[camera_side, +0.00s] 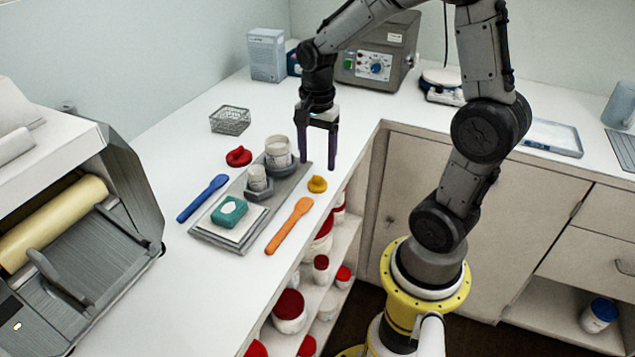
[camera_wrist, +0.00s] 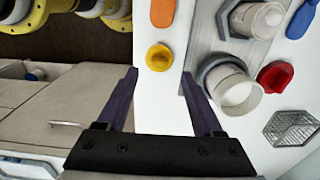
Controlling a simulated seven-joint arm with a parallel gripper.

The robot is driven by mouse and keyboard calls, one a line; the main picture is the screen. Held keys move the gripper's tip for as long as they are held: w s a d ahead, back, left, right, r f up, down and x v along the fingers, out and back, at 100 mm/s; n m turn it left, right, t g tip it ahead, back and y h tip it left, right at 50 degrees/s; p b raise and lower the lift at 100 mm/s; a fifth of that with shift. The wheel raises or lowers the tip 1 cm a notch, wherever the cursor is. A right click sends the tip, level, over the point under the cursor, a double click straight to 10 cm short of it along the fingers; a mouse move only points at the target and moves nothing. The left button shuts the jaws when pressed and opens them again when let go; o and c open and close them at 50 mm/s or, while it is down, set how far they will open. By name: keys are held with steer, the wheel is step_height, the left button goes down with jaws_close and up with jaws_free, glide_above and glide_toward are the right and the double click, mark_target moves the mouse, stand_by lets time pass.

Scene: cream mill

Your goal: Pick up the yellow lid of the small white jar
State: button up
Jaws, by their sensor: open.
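The yellow lid (camera_side: 317,184) lies on the white counter, beside the grey tray (camera_side: 208,234) and near the counter's front edge. In the wrist view the lid (camera_wrist: 159,57) is beyond the fingertips, between their lines. The small white jar (camera_side: 257,178) stands in a grey holder on the tray, without a lid; a larger white jar (camera_side: 278,152) stands behind it, also without a lid. My gripper (camera_side: 318,164) points down, open and empty, to the right of the larger jar and behind the lid. In the wrist view my gripper (camera_wrist: 160,78) shows both fingers apart.
A red lid (camera_side: 239,156), blue spatula (camera_side: 202,198) and wire basket (camera_side: 230,120) lie left of the tray. An orange spatula (camera_side: 289,225) lies right of it. A green block (camera_side: 229,211) sits on the tray's front. Shelves with red-lidded jars (camera_side: 289,311) are below the counter edge.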

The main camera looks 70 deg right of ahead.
mark_target(317, 176)
steer(key=shift+s+a+f, duration=0.1)
steer(key=shift+f, duration=2.75)
steer(key=c, duration=1)
steer(key=shift+o, duration=0.2)
steer(key=shift+r, duration=0.1)
